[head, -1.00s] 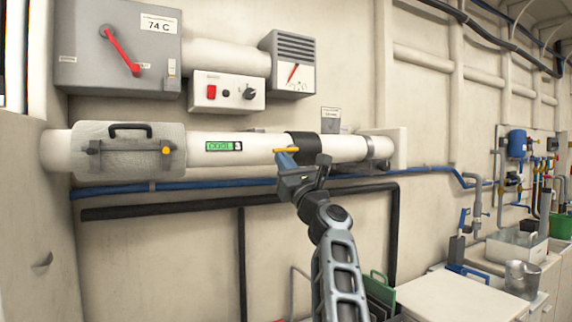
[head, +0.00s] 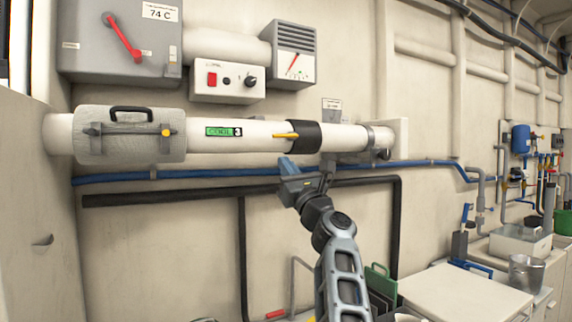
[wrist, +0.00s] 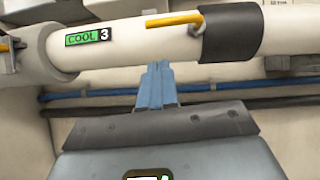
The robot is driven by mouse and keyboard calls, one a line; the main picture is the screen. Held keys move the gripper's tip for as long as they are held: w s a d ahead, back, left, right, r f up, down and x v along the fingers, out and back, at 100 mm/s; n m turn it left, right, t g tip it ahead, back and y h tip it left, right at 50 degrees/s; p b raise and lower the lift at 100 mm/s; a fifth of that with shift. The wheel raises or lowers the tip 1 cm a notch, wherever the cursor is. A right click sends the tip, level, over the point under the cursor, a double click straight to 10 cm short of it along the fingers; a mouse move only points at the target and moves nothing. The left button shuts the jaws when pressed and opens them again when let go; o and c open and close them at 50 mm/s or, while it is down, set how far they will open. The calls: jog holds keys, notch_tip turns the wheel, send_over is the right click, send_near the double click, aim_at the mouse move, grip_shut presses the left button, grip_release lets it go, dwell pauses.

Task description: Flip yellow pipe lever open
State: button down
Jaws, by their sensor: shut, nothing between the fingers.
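The yellow lever (head: 286,136) sits on the white pipe (head: 262,131), beside a black band (head: 304,137). It lies roughly along the pipe, pointing left from a small grey pivot next to the band. In the wrist view the yellow lever (wrist: 174,20) shows at the top, with the pivot at its right end. My gripper (head: 286,163) is just below the pipe, under the lever and apart from it. In the wrist view its blue fingers (wrist: 156,72) are together and empty, pointing up at the pipe's lower side.
A green "COOL 3" label (head: 223,132) is on the pipe. A grey wrapped cover (head: 130,143) with a black handle is to its left. A blue pipe (head: 220,172) and a black pipe (head: 180,195) run below. Control boxes hang above (head: 226,80).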

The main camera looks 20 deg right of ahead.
jog(key=v, duration=0.9)
jog(key=shift+b, duration=0.35)
jog(key=shift+a+r, duration=0.1)
jog(key=s+d+f+n+g+h, duration=0.2)
jog(key=s+f+n, duration=0.25)
jog(key=f, duration=0.65)
jog(key=s+d+f+n+g+h, duration=0.1)
jog(key=s+d+f+n+g, duration=0.3)
jog(key=f, duration=0.7)
jog(key=s+f+n+h, duration=0.1)
jog(key=s+f+n, duration=0.2)
jog(key=s+f, duration=0.4)
jog(key=s+f+n+h, duration=0.2)
jog(key=s+f+n, duration=0.25)
jog(key=s, duration=0.55)
jog(key=s+f+n+g, duration=0.15)
jog(key=s+n, duration=0.25)
jog(key=s, duration=0.6)
jog(key=s+f+n, duration=0.3)
jog(key=s+n, duration=0.1)
jog(key=s, duration=0.6)
jog(key=s+a+r+n+g, duration=0.1)
jog(key=s+a+r+n, duration=0.1)
jog(key=s, duration=0.5)
jog(key=s+a+r+n, duration=0.3)
jog(key=s+n, duration=0.3)
jog(key=s, duration=0.2)
jog(key=shift+s+a+r+g, duration=0.2)
jog(key=shift+a+r+g, duration=0.1)
jog(key=shift+a+g, duration=0.1)
